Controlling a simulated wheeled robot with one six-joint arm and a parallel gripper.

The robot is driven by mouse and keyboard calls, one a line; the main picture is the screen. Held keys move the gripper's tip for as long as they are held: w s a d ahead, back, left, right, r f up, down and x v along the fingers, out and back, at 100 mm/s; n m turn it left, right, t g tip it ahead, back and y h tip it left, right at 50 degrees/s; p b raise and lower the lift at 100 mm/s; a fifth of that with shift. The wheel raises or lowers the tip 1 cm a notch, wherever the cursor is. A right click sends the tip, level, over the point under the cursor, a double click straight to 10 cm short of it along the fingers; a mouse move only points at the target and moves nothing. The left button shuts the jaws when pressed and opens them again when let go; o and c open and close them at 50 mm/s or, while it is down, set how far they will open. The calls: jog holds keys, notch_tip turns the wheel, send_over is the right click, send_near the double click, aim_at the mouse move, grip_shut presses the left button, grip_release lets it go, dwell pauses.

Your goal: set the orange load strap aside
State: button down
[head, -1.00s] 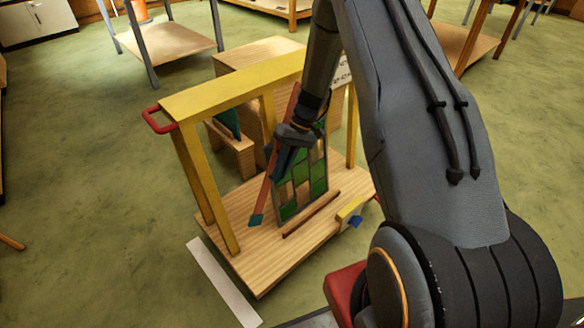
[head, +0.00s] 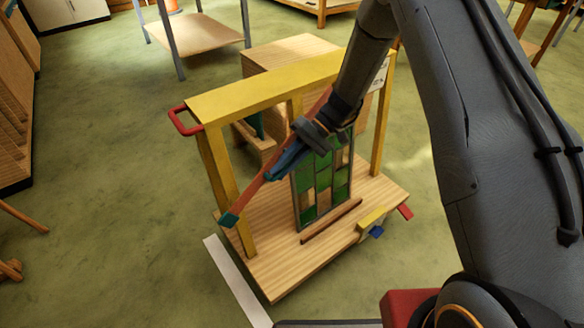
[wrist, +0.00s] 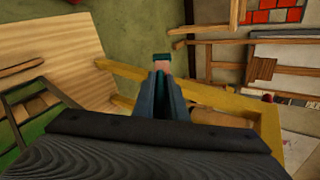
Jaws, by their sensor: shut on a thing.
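The orange load strap (head: 250,197) is a long, stiff-looking band with a teal end. My gripper (head: 279,172) is shut on it. The strap slants from upper right to lower left, its teal end near the left yellow post. In the wrist view, the teal and orange end of the strap (wrist: 187,61) sticks out beyond the dark fingers of my gripper (wrist: 165,85). The green and tan leaded panel (head: 325,185) stands upright on the wooden base behind and right of my gripper, which hides part of its top.
A yellow frame (head: 255,88) with a red handle (head: 184,121) spans the wooden base (head: 280,262). A small ledge (head: 331,220) lies before the panel. A white strip (head: 235,280) lies on the green floor. Open floor (head: 110,180) is at left.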

jog(key=c, duration=1.8)
grip_release()
jog(key=shift+v, duration=3.95)
jog(key=s+d+r+m+t+h+p, duration=0.1)
jog(key=s+d+r+t+h+p, duration=0.1)
jog(key=s+d+r, duration=0.3)
jog(key=s+d+r+m+t+h+p, duration=0.1)
jog(key=s+d+r+h+p, duration=0.3)
jog(key=s+r, duration=0.5)
jog(key=s+d+r+m+t+h+p, duration=0.1)
jog(key=s+d+r+t+h+p, duration=0.2)
jog(key=s+d+r, duration=0.4)
jog(key=shift+s+d+r+m+p, duration=0.15)
jog(key=shift+s+p, duration=0.1)
jog(key=shift+s, duration=0.4)
jog(key=shift+s+d+f+m+p, duration=0.1)
jog(key=shift+s+d+p, duration=0.15)
jog(key=shift+s, duration=0.4)
jog(key=shift+s+d+r+m+p, duration=0.1)
jog(key=shift+s+p, duration=0.2)
jog(key=shift+s, duration=0.3)
